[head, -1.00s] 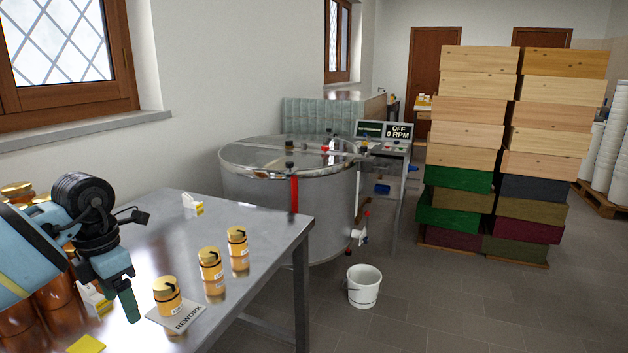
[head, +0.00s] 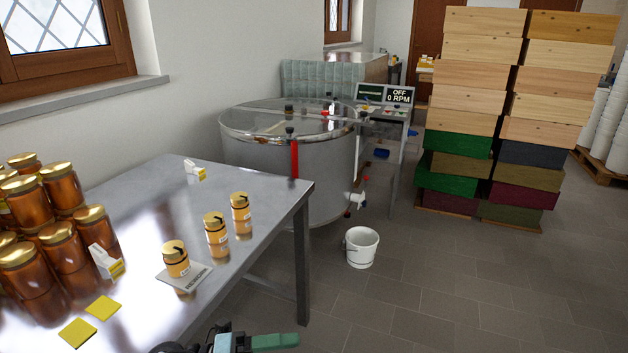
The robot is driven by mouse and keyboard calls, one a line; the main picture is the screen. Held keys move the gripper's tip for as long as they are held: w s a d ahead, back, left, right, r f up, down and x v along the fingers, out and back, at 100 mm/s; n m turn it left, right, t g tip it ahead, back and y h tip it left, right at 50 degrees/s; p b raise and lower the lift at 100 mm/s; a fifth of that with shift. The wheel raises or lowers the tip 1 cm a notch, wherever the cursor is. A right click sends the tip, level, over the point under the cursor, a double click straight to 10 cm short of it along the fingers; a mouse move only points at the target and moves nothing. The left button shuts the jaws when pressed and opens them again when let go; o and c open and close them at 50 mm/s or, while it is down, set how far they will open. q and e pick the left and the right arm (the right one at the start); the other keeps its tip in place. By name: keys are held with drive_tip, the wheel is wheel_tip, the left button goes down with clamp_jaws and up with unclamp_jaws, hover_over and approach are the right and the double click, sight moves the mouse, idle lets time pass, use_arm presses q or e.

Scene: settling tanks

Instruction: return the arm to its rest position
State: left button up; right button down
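My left gripper (head: 275,342) is at the bottom edge of the head view, in front of the steel table's near side. Only part of it shows, with a green finger pointing right. Most of the arm is cut off by the frame, and I cannot tell if the fingers are apart. I see nothing held in the visible part. My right gripper is not in view.
The steel table (head: 140,220) bears stacked honey jars (head: 62,186), three small jars (head: 216,234), a rework card (head: 186,279) and yellow squares (head: 103,307). A white bucket (head: 361,248) stands on open floor by the tank (head: 255,160). Hive boxes (head: 468,80) stand right.

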use_arm(q)
drive_tip(key=s+a+f+n+t+y+p, duration=0.1)
drive_tip(key=s+a+f+n+t+y, duration=0.35)
drive_tip(key=n, duration=0.75)
drive_tip(key=s+a+f+n+t+y+p, duration=0.15)
drive_tip(key=a+f+n+t+y, duration=0.25)
drive_tip(key=f+n+t+y, duration=0.65)
drive_tip(key=s+a+f+n+g, duration=0.2)
drive_tip(key=s+n, duration=0.1)
drive_tip(key=s, duration=0.3)
drive_tip(key=s+a+f+n+g+y, duration=0.1)
drive_tip(key=s+a+f+n+g, duration=0.1)
drive_tip(key=s, duration=0.5)
drive_tip(key=s+a+f+n+g, duration=0.3)
drive_tip(key=s+f+n+g, duration=0.1)
drive_tip(key=s+n, duration=0.2)
drive_tip(key=shift+s+f+y, duration=0.25)
drive_tip(key=shift+s+y, duration=0.05)
drive_tip(key=shift+s, duration=0.25)
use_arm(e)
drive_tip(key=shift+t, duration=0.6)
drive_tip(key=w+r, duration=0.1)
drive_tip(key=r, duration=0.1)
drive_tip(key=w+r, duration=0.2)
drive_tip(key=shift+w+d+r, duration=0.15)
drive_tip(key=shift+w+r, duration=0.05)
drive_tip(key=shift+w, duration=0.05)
